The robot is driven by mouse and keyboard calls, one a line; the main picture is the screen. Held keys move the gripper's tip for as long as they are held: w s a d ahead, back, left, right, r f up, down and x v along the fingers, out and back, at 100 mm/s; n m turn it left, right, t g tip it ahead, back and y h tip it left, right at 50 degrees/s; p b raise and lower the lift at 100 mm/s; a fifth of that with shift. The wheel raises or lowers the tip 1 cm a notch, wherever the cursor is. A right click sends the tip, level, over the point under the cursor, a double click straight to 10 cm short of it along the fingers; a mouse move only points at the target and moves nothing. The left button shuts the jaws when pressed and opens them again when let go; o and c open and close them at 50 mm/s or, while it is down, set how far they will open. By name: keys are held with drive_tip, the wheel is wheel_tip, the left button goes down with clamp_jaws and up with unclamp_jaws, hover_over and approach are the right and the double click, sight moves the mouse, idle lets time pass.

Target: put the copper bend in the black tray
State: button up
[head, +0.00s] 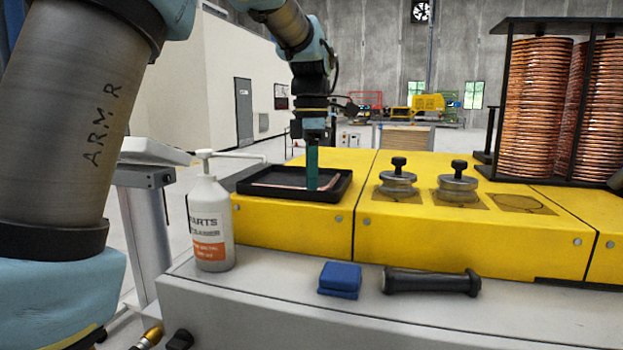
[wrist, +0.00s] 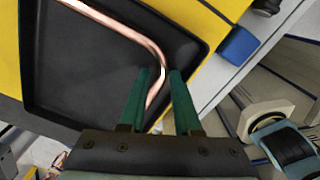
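The black tray (head: 345,190) sits on the left part of the yellow bench top. The copper bend (wrist: 135,33) lies inside it, its long leg running across the tray floor and its short leg turned toward my gripper; it also shows thinly in the head view (head: 331,184). My gripper (wrist: 160,72) points down into the tray, with its green fingers on either side of the bend near its corner. A small gap shows between the fingers and the tube, so it looks open. In the head view, my gripper (head: 312,187) is low over the tray's right half.
A blue block (head: 340,279) and a black handle (head: 430,282) lie on the grey ledge. Two knobbed metal pieces (head: 398,180) stand right of the tray. Copper coils (head: 537,108) are racked behind.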

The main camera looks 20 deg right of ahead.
wheel_tip(320, 180, up, 12)
drive_tip(key=shift+b, duration=0.35)
idle(0.4)
